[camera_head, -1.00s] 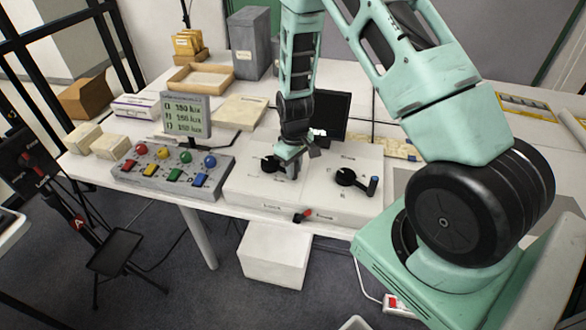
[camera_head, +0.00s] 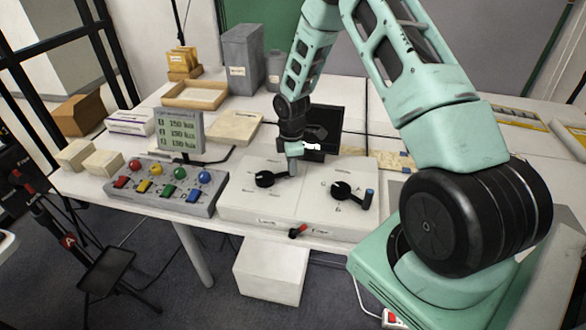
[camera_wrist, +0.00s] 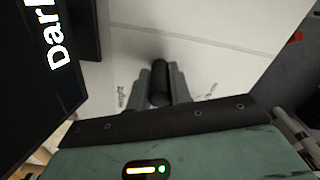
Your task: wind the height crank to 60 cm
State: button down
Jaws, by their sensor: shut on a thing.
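The white control box (camera_head: 300,210) on the table carries two black cranks. The left crank (camera_head: 264,179) has its arm pointing right, towards my gripper (camera_head: 293,168). My gripper is shut on this crank's handle; the wrist view shows the dark upright grip (camera_wrist: 159,84) between the two fingers. The right crank (camera_head: 342,190) stands apart from my gripper, with its blue-tipped handle to the right. The labels around the cranks are too small to read, so I cannot tell which is marked height.
A dark screen (camera_head: 325,128) reading "Dark" stands just behind my gripper. A red-tipped lever (camera_head: 298,231) is on the box's front. A panel of coloured buttons and levers (camera_head: 167,187) lies left, with a readout display (camera_head: 178,133) behind it.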

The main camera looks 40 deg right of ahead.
jog(key=shift+w+d+r+n+p, duration=0.1)
jog(key=shift+w+d+n+p, duration=0.1)
jog(key=shift+w+n, duration=0.6)
jog(key=shift+w+d+n+p, duration=0.1)
jog(key=shift+w+d+n, duration=0.1)
jog(key=shift+w+n, duration=0.6)
jog(key=shift+s, duration=0.15)
jog(key=c, duration=1.3)
grip_release()
jog(key=shift+o, duration=0.2)
jog(key=shift+a, duration=0.1)
notch_tip(320, 180, up, 17)
jog(key=b, duration=0.2)
jog(key=shift+r, duration=0.15)
